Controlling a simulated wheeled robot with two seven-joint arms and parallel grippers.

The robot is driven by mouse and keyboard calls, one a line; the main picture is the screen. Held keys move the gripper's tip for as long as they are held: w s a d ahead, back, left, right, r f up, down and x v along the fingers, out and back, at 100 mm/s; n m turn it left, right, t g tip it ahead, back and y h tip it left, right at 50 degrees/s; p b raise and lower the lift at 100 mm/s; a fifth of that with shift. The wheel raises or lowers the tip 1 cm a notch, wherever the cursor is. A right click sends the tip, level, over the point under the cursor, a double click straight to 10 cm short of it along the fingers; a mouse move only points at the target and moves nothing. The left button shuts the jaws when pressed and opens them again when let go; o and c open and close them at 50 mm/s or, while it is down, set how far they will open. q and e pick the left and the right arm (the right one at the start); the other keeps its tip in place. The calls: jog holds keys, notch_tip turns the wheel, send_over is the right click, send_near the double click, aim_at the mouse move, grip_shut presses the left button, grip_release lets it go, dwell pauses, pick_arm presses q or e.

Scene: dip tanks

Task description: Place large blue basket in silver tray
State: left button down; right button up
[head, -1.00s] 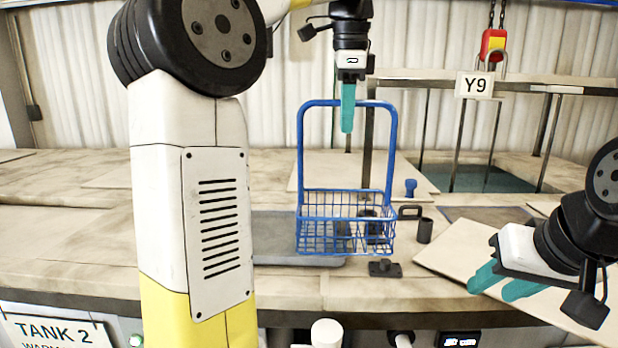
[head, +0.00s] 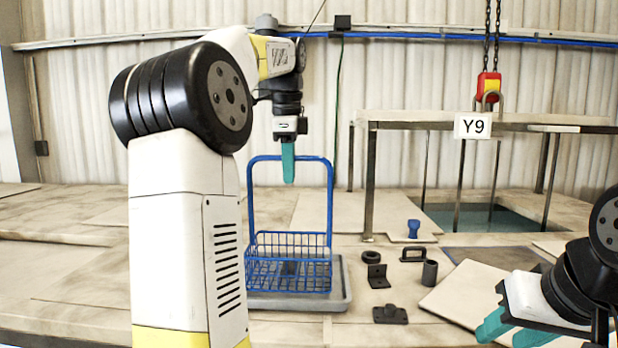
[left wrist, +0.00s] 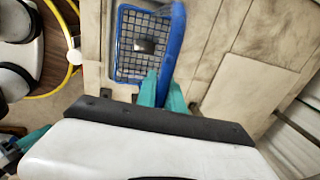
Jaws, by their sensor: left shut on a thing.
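The large blue basket (head: 288,250) is a wire basket with a tall arched handle, hanging upright in the head view. My left gripper (head: 288,172) is shut on the top bar of the handle. In the left wrist view, the fingers (left wrist: 160,90) meet the blue handle (left wrist: 175,45), with the mesh below. A small dark item is visible in the mesh. The grey-silver tray (head: 335,297) lies on the bench directly behind and under the basket. I cannot tell if the basket's bottom touches it. My right gripper (head: 515,328) is open and empty at the lower right.
Dark small parts, including a bracket (head: 377,276), a block (head: 390,314) and a cylinder (head: 429,273), stand right of the tray. A blue item (head: 413,229) is behind them. A metal frame and a tank opening (head: 490,218) lie at the back right.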

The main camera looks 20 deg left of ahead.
pick_arm(q)
jog(key=shift+f, duration=0.9)
jog(key=c, duration=1.5)
grip_release()
jog(key=shift+o, duration=0.2)
notch_tip(320, 180, up, 12)
jog(key=s, duration=0.2)
jog(key=shift+d, duration=0.25)
jog(key=shift+s, duration=0.1)
